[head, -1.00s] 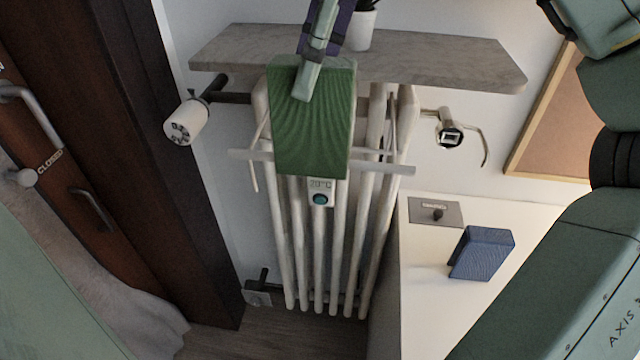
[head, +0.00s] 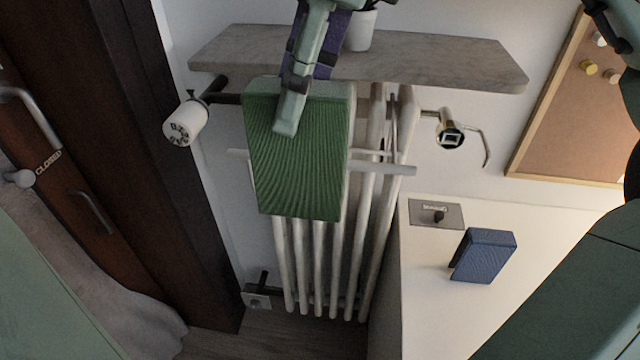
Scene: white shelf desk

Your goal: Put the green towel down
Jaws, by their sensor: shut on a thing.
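The green towel (head: 297,165) hangs in front of the white radiator (head: 300,262), its ribbed face toward me. It covers the upper left part of the radiator and a stretch of the white bar across it. My gripper (head: 285,128) is at the towel's upper part, pointing down, and is shut on it. The far finger and the pinched part of the towel are hidden. I cannot tell whether the towel touches the radiator or bar.
A grey shelf (head: 430,62) with a potted plant (head: 360,30) is above the radiator. A blue towel (head: 484,255) lies on the white desk (head: 440,310) at right, beside a switch plate (head: 436,213). A white thermostat knob (head: 185,123) sticks out left of the radiator. A cork board (head: 585,120) hangs at right.

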